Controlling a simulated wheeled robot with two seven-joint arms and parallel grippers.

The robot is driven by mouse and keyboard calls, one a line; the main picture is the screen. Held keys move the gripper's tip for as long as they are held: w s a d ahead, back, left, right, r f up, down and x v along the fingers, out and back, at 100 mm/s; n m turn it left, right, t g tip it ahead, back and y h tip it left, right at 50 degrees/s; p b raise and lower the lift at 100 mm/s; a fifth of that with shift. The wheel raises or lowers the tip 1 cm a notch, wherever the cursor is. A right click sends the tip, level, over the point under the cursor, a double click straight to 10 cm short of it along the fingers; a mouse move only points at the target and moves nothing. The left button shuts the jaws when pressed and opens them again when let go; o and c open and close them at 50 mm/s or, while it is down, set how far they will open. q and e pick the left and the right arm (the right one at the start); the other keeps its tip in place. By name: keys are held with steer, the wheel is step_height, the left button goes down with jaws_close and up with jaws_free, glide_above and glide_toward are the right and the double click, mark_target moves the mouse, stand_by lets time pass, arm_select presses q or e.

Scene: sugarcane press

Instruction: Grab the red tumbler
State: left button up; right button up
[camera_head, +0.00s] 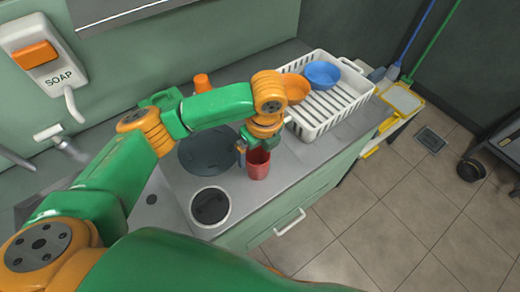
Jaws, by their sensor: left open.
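The red tumbler (258,166) stands upright on the grey counter, near its front edge. My left gripper (248,150) is right at the tumbler's rim, on its upper left side. One finger shows just left of the rim; the other is hard to make out. The gripper is open, and the tumbler stands on the counter. I cannot tell whether the fingers touch it. My right gripper is not in view.
A white dish rack (330,104) with a blue bowl (322,74) and an orange bowl (295,88) stands behind right. An orange cup (202,83) is at the back. A round white-rimmed opening (210,207) lies left of the tumbler. A soap dispenser (42,52) hangs on the wall.

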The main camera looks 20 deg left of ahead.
mark_target(256, 161)
arm_select(q)
steer(key=f, duration=0.4)
steer(key=f+p, duration=0.1)
steer(key=f, duration=0.2)
steer(key=shift+w+a, duration=0.4)
steer(key=shift+r, duration=0.1)
steer(key=c, duration=1.2)
